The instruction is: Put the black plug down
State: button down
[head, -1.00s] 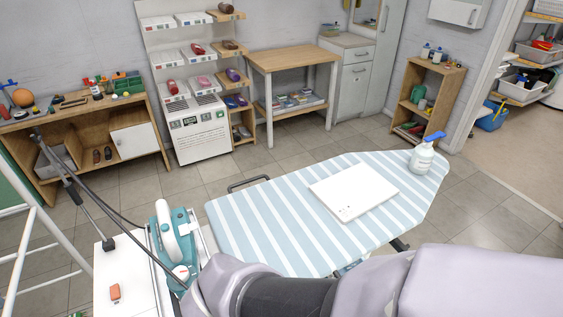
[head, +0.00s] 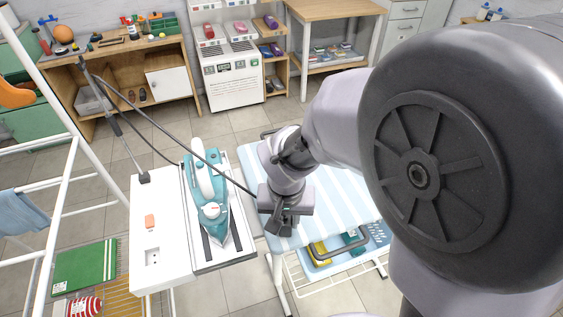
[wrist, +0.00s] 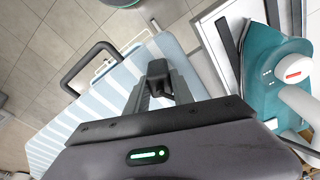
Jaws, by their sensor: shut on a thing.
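My gripper (head: 284,226) hangs over the left end of the striped ironing board (head: 328,198), just right of the iron. In the wrist view its two fingers (wrist: 160,88) are shut on the black plug (wrist: 157,70), which is a small dark block between the tips. In the head view the plug is hard to tell apart from the dark fingers. The teal and white iron (head: 210,200) lies on its rest beside the board. It also shows in the wrist view (wrist: 262,80). A black cord runs from the cord pole towards my gripper.
A white side panel (head: 165,238) left of the iron carries a socket (head: 153,257) and an orange switch (head: 150,221). The cord pole (head: 120,130) rises behind it. A blue basket (head: 372,236) sits under the board. A white rack (head: 65,180) stands at the left.

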aim_at(287, 225)
jog(key=shift+f, duration=0.15)
jog(key=c, duration=1.1)
grip_release()
notch_tip(287, 225, up, 13)
jog(key=s+p, duration=0.2)
jog(key=p, duration=0.3)
jog(key=s+d+r+m+t+y, duration=0.2)
jog(key=s+d+r, duration=0.4)
jog(key=s+r, duration=0.3)
jog(key=shift+s+d+r+m+t, duration=0.15)
jog(key=shift+d+r+m+t, duration=0.35)
jog(key=shift+t, duration=0.7)
jog(key=shift+a+f, duration=0.1)
jog(key=shift+f, duration=0.05)
